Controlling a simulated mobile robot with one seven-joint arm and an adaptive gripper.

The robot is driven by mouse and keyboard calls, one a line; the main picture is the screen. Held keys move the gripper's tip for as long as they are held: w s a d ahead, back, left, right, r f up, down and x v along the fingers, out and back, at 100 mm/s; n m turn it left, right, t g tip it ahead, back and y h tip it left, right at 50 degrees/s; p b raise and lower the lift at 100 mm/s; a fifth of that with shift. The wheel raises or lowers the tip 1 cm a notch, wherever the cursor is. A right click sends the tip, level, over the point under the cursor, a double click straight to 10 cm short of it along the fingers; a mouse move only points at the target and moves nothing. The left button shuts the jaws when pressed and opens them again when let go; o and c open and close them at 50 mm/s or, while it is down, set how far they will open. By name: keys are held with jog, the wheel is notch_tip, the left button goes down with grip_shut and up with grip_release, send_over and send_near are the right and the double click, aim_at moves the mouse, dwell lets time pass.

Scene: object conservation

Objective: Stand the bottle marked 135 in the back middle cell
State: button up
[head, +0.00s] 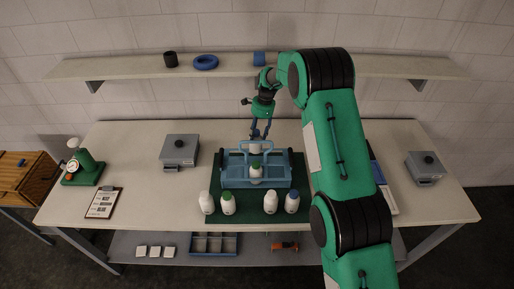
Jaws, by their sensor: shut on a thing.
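My gripper (258,135) points down over the back middle of the blue crate (232,183). It is shut on a white bottle (255,149), which shows partly behind the crate's handle. The fingers hide its top, its lower part is hidden, and no number on it can be read. I cannot tell whether it touches the crate floor. Another white bottle with a green cap (255,164) is in the crate, in front of the held one.
Several white bottles stand in front of the crate on the green mat (245,214): a white-capped (206,203), a green-capped (228,204), another white-capped (270,203) and a blue-capped one (292,202). Grey boxes (179,151) (424,168) stand left and right. A shelf (130,68) runs behind.

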aim_at(257, 148)
notch_tip(257, 148, down, 6)
jog(key=shift+f+p, duration=0.1)
jog(key=shift+p, duration=0.25)
jog(key=shift+f, duration=0.1)
jog(key=shift+f+p, duration=0.3)
jog(key=shift+f, duration=1.45)
jog(key=shift+f, duration=0.15)
jog(key=o, duration=1.6)
jog(key=shift+w+d+r+b, duration=0.1)
jog(key=shift+d+r+b, duration=0.25)
jog(key=shift+r, duration=1.65)
jog(key=shift+w+d+r+b, duration=0.15)
jog(key=shift+d+r+b, duration=0.2)
jog(key=shift+r, duration=1.65)
jog(key=shift+w+d+r+b, duration=0.1)
jog(key=shift+d+r+b, duration=0.25)
jog(key=shift+r, duration=1.65)
jog(key=shift+r, duration=0.1)
